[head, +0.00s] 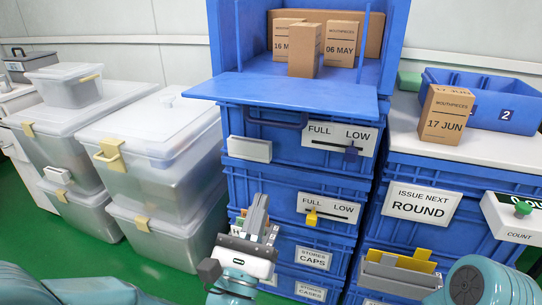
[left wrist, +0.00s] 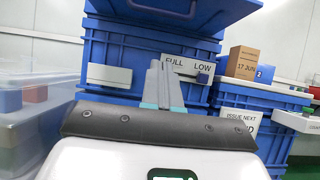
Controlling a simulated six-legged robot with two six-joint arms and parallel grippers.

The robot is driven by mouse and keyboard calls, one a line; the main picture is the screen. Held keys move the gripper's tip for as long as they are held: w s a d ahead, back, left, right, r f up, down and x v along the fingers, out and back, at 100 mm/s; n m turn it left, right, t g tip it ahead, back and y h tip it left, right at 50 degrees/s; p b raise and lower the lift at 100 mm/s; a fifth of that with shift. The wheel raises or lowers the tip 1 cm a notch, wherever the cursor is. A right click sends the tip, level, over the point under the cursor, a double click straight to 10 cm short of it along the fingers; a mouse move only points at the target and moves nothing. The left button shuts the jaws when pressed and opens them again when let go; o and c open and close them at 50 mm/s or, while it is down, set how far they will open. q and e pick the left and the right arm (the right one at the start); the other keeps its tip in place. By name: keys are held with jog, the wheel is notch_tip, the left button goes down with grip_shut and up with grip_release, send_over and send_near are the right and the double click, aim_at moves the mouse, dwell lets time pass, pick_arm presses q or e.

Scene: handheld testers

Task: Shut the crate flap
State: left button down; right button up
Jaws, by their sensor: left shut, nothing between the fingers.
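The blue crate flap (head: 285,93) hangs open at the front of the top blue crate (head: 224,40), sticking out nearly level like a shelf. A dark blue handle (head: 276,119) shows just below its front edge. The flap's underside also shows at the top of the left wrist view (left wrist: 200,14). Cartons stand inside the crate, and one small carton (head: 305,52) is near the opening. My left gripper (head: 262,200) is shut and empty, below the flap and in front of the lower stacked crates, apart from the flap. My right gripper is not visible.
Clear lidded bins (head: 150,140) stand at the left. At the right, a 17 JUN carton (head: 446,116) and a blue divided bin (head: 485,100) sit on a white top. A grey holder with yellow cards (head: 398,272) is low at right. Green floor shows between stacks.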

pick_arm(q)
jog(key=w+d+r, duration=0.2)
jog(key=w+r, duration=0.5)
jog(key=r, duration=0.1)
jog(key=shift+w+d+r+b, duration=0.15)
jog(key=shift+w+b, duration=0.25)
jog(key=shift+b, duration=0.05)
